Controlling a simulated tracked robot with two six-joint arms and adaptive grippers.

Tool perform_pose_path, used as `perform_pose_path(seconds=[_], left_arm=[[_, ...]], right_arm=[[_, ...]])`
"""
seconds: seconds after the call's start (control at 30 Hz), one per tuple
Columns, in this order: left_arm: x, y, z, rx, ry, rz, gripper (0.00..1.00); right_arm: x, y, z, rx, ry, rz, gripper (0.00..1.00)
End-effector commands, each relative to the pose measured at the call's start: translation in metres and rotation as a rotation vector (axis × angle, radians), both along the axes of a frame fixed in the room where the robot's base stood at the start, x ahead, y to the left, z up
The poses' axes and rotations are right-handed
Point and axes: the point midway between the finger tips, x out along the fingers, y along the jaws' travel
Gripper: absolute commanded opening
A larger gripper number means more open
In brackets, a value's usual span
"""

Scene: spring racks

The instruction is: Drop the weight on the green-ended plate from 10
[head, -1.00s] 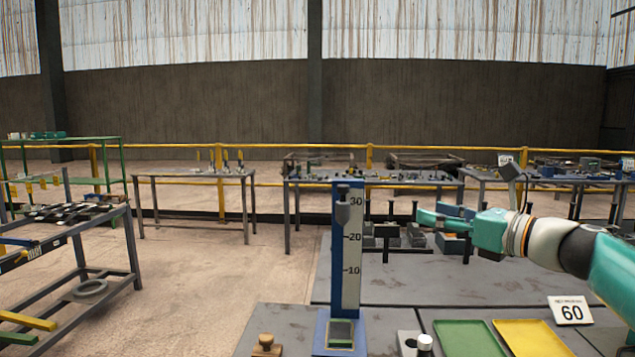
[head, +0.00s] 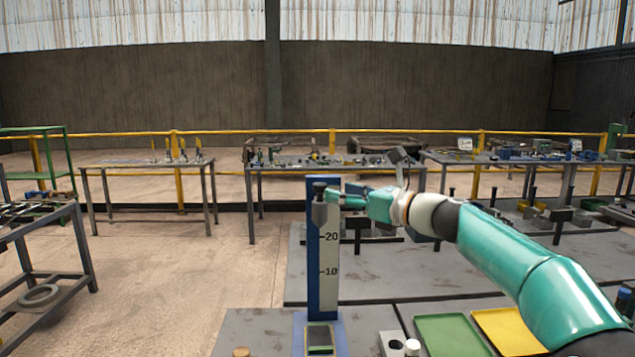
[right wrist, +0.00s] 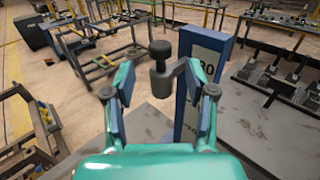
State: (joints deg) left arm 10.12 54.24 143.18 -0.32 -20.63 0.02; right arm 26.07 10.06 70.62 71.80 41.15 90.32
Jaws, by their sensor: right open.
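The drop stand is a blue upright (head: 312,265) with a white scale marked 10 and 20 in the head view; the 30 shows in the right wrist view (right wrist: 206,70). The weight (head: 319,214), grey with a black knob, is near the top of the scale, above 20. It also shows in the right wrist view (right wrist: 160,82), beside a grey bracket. A plate with a green end (head: 320,338) lies at the stand's foot. My right gripper (head: 338,195) is open, its fingers on either side of the weight; I cannot tell whether they touch it. My left gripper is out of view.
A green tray (head: 450,336) and a yellow tray (head: 508,330) lie right of the stand, partly under my right arm. Cluttered tables (head: 340,163) and a yellow railing (head: 225,150) are behind.

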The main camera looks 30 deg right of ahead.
Motion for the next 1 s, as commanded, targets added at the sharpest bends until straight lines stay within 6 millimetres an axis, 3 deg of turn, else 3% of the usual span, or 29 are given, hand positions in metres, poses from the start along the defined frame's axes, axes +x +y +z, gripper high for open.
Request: perform_pose_path(seconds=[0.1,0.3,0.5,0.8,1.0], left_arm=[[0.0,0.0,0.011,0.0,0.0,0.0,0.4],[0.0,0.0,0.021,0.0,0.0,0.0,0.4],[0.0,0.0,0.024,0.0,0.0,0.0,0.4],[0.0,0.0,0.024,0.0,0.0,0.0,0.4],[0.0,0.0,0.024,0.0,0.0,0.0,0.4]], right_arm=[[0.026,0.007,0.003,0.001,0.0,0.002,0.56],[0.056,0.013,0.002,0.0,0.0,-0.001,0.56],[0.068,0.016,0.001,0.0,0.0,-0.002,0.56],[0.07,0.015,0.0,0.0,0.0,-0.003,0.56],[0.069,0.015,0.0,0.0,0.0,-0.003,0.22]])
